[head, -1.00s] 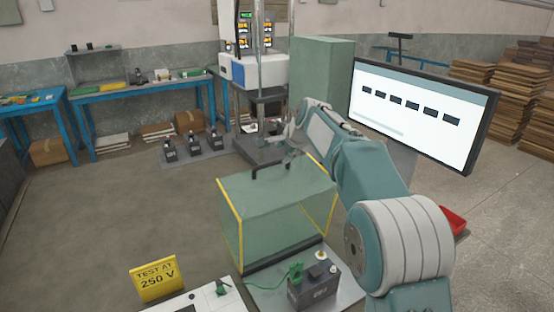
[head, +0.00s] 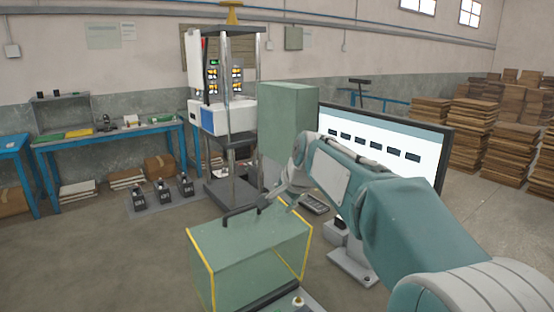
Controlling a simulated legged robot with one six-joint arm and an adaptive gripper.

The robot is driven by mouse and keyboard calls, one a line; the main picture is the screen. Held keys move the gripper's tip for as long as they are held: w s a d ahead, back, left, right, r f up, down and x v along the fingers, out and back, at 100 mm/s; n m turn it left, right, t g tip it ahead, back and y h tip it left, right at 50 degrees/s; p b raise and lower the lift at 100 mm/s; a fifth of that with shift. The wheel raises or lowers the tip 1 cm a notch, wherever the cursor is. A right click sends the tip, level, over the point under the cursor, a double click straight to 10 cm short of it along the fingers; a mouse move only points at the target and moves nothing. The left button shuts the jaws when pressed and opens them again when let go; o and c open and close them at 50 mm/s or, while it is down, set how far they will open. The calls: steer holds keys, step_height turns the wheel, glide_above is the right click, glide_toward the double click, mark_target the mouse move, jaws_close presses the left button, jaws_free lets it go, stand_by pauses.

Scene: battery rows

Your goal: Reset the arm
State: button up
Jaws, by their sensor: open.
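My arm reaches in from the lower right of the head view. My gripper (head: 272,203) is open, with nothing seen between its small, partly hidden fingers. It appears close to the right end of the black handle (head: 240,212) on a see-through green box with yellow edges (head: 250,250). I cannot tell whether it touches the handle or the box.
A screen (head: 425,150) with dark rectangles stands behind my arm. A tall test machine (head: 228,118) and a green cabinet (head: 288,115) stand behind the box. Small black batteries (head: 162,192) sit on a floor mat. Blue tables (head: 110,136) line the wall. Open floor lies left.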

steer(key=s+d+n+h, duration=0.15)
steer(key=s+d, duration=0.25)
steer(key=s, duration=0.5)
steer(key=s+d+n, duration=0.3)
steer(key=s+d, duration=0.2)
steer(key=s, duration=0.4)
steer(key=s+d+f+n+h, duration=0.1)
steer(key=s+d+f+n, duration=0.1)
steer(key=s+f, duration=0.3)
steer(key=s+d+f+n+g+h, duration=0.1)
steer(key=s+d+f, duration=0.2)
steer(key=s, duration=0.9)
steer(key=shift+d+f+n, duration=0.2)
steer(key=shift+f+n, duration=0.15)
steer(key=shift+f, duration=0.6)
